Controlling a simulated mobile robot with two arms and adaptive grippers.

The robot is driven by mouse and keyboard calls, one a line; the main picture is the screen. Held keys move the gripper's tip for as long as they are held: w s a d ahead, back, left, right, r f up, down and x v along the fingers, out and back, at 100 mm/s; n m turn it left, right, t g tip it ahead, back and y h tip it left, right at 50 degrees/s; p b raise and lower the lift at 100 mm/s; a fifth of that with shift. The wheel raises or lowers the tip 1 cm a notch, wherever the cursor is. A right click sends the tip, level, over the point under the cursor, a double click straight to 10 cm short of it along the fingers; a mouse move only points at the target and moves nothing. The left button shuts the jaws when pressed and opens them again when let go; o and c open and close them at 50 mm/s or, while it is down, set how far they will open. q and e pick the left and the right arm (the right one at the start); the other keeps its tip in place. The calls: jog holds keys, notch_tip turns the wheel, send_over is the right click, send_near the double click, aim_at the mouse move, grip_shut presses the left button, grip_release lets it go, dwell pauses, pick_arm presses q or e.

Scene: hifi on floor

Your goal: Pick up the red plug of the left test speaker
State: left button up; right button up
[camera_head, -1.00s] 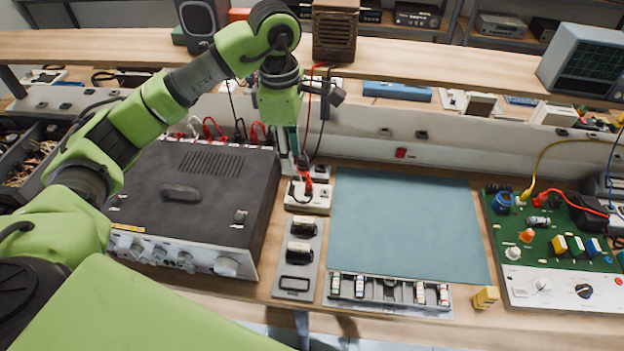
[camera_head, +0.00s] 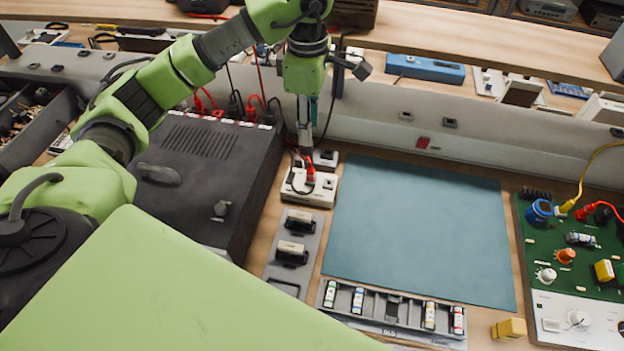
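A red plug (camera_head: 311,174) stands upright in a white socket block (camera_head: 309,190) on the bench, between the black amplifier and the teal mat. My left gripper (camera_head: 305,146) points down just above and behind this plug. Its fingers are seen nearly edge-on, so their opening and any contact with the plug cannot be made out. More red and black plugs (camera_head: 252,108) sit along the amplifier's back edge. Only the bottoms of the left dark speaker (camera_head: 203,5) and the brown speaker (camera_head: 353,15) show on the shelf. My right gripper is out of view.
The black amplifier (camera_head: 190,165) stands left of the block. Thin red and black cables hang near my gripper. A grey tray of small parts (camera_head: 392,309) and a green circuit board (camera_head: 590,262) lie nearby. The teal mat (camera_head: 418,225) is clear.

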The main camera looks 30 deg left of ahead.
pick_arm(q)
notch_tip(320, 180, down, 2)
jog(key=f+b, duration=0.1)
jog(key=p, duration=0.2)
send_over(311, 170)
jog(key=f, duration=0.8)
jog(key=shift+s, duration=0.35)
jog(key=shift+f, duration=0.25)
jog(key=f, duration=0.1)
jog(key=f+p, duration=0.1)
jog(key=f, duration=0.1)
jog(key=f+p, duration=0.1)
jog(key=shift+w+f, duration=0.25)
jog(key=shift+f, duration=0.15)
grip_shut()
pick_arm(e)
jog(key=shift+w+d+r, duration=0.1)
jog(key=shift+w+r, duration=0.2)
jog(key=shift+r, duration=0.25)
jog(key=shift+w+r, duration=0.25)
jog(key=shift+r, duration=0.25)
